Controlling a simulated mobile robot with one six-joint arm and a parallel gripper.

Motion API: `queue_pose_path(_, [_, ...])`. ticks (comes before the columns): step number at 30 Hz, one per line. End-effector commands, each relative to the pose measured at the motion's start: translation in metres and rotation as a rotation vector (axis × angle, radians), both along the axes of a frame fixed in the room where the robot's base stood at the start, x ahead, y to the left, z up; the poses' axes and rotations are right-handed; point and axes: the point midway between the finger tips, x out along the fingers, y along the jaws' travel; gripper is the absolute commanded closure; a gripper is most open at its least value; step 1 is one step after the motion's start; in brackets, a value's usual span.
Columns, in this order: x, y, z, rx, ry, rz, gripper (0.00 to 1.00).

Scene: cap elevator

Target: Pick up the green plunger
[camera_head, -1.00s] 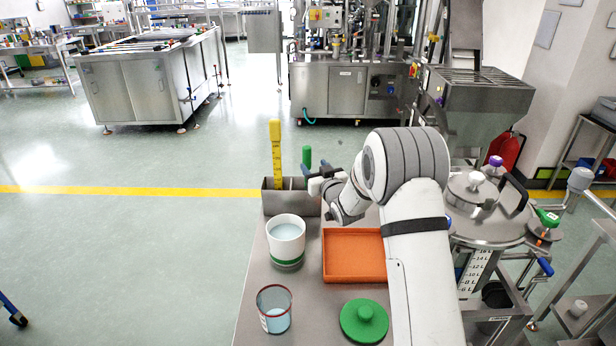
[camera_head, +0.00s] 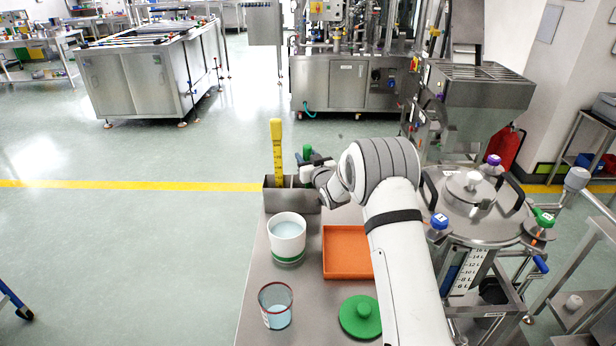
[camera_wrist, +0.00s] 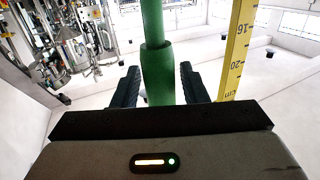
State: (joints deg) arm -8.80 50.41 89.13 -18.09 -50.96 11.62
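The green plunger (camera_head: 307,153) stands upright in the metal holder (camera_head: 291,203) at the far end of the table; its lower part is hidden by the holder and my gripper. In the wrist view the plunger (camera_wrist: 158,60) is a green rod with a thicker lower section, standing between my two black fingers. My gripper (camera_wrist: 158,85) is open around it, with a visible gap on both sides. In the head view my gripper (camera_head: 308,167) is at the plunger, just above the holder.
A yellow ruler (camera_head: 277,150) stands in the holder left of the plunger, close to my right finger in the wrist view (camera_wrist: 238,50). A white cup (camera_head: 287,238), an orange tray (camera_head: 348,253), a glass beaker (camera_head: 276,306) and a green lid (camera_head: 361,318) stand nearer on the table.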

Motion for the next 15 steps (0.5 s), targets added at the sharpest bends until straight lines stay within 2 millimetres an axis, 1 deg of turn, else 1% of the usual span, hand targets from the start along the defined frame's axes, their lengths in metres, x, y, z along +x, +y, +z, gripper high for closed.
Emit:
queue_pose_path(1, [0.0,-0.0002,0.0001,0.0,0.0,0.0,0.65])
queue_pose_path(12, [0.0,-0.0009,0.0002,0.0,0.0,-0.001,0.95])
queue_pose_path(14, [0.0001,-0.0009,0.0003,0.0,0.0,-0.001,1.0])
queue_pose_path(15, [0.0001,-0.0009,0.0002,0.0,0.0,-0.001,1.0])
